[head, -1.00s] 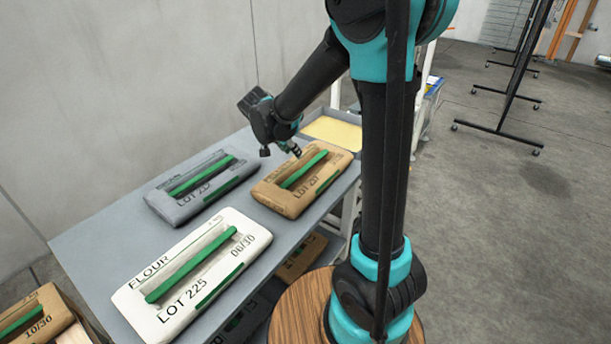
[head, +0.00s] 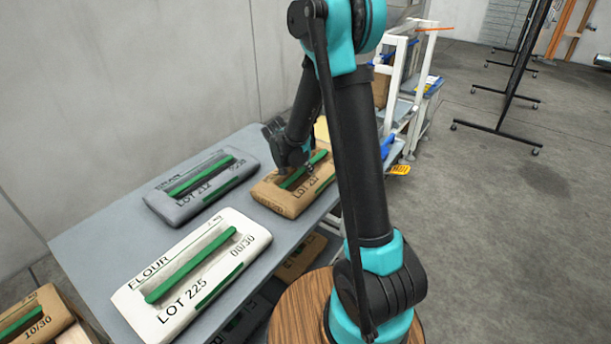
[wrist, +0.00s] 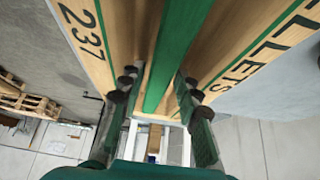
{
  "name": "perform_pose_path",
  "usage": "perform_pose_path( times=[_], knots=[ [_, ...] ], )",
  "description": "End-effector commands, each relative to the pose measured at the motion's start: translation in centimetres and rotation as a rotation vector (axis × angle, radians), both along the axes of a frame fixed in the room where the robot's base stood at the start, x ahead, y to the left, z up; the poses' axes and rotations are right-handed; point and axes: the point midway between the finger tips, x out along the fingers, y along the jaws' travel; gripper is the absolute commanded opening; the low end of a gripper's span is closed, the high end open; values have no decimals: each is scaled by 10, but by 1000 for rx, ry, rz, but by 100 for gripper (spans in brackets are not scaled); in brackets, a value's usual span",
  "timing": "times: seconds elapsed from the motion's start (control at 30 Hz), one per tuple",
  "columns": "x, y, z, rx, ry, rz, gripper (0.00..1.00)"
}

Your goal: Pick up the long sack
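Three sacks with green strip handles lie on the table. The white sack (head: 135,298), marked FLOUR LOT 225, looks the longest in the picture and is nearest. The grey sack (head: 160,206) lies behind it, and the brown sack (head: 283,203) lies at the right. I cannot tell for sure which is called long. My gripper (head: 308,165) is low over the brown sack. In the wrist view its two fingers (wrist: 158,88) stand apart on either side of the green handle (wrist: 182,45), with gaps showing. The brown sack (wrist: 125,25) shows 237 there.
The grey table (head: 75,245) stands along the wall. More brown sacks lie at the lower left (head: 40,310) and under the table (head: 300,262). A white shelf rack (head: 400,75) stands beyond the table's far end. Open floor lies to the right.

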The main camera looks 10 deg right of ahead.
Motion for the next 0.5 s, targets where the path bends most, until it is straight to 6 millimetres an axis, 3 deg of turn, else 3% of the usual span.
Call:
perform_pose_path(
  times=[0.13,0.43,0.5],
  knots=[
    [5,-6,-12,-1,1,-1,33],
    [6,-7,-14,0,0,1,33],
    [6,-6,-14,0,0,1,24]
  ],
)
